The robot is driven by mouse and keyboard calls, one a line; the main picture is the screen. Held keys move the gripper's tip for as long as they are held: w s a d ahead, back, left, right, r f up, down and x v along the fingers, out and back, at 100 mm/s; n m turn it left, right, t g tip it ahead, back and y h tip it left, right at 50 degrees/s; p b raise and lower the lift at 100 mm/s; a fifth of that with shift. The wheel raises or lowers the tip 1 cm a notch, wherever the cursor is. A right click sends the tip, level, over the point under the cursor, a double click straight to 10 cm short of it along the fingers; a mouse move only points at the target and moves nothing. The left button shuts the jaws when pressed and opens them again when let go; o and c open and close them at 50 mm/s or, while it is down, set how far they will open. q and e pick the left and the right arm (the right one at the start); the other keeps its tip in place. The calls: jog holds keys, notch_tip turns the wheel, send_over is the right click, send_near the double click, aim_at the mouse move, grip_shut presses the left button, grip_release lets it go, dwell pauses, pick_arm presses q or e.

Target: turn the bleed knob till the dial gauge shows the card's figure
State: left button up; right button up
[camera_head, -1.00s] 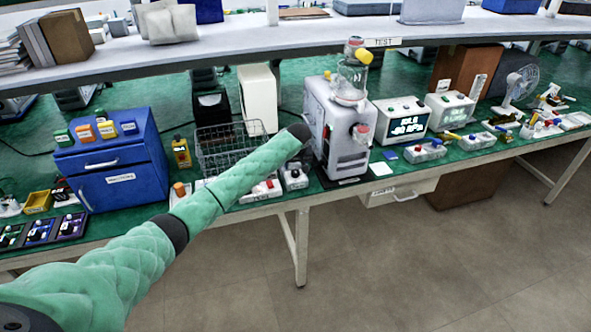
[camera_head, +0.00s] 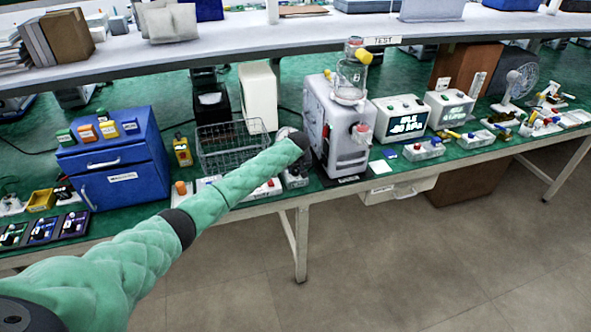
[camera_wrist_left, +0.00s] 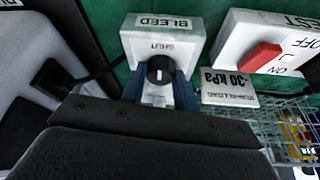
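The bleed box (camera_wrist_left: 185,42) is white, with a BLEED label and a SHUT mark, upside down in the left wrist view. Its black knob (camera_wrist_left: 160,69) has a white pointer line, roughly vertical there. My left gripper's blue fingers (camera_wrist_left: 160,88) stand one on either side of the knob, close to it; whether they touch it is unclear. The card (camera_wrist_left: 228,84) beside the box reads 30 kPa, upside down, possibly with a minus sign. In the head view my left arm (camera_head: 240,178) hides its own fingers. I cannot make out the dial gauge's needle. My right gripper is not in view.
The TEST switch box (camera_wrist_left: 262,42) with a red rocker stands beside the bleed box. The grey pump (camera_head: 345,125) with a clear canister (camera_head: 351,80) stands right of my arm. A wire basket (camera_head: 232,148) and a blue cabinet (camera_head: 118,160) stand left of it.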

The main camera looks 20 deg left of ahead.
pick_arm(q)
jog(key=shift+m, duration=0.3)
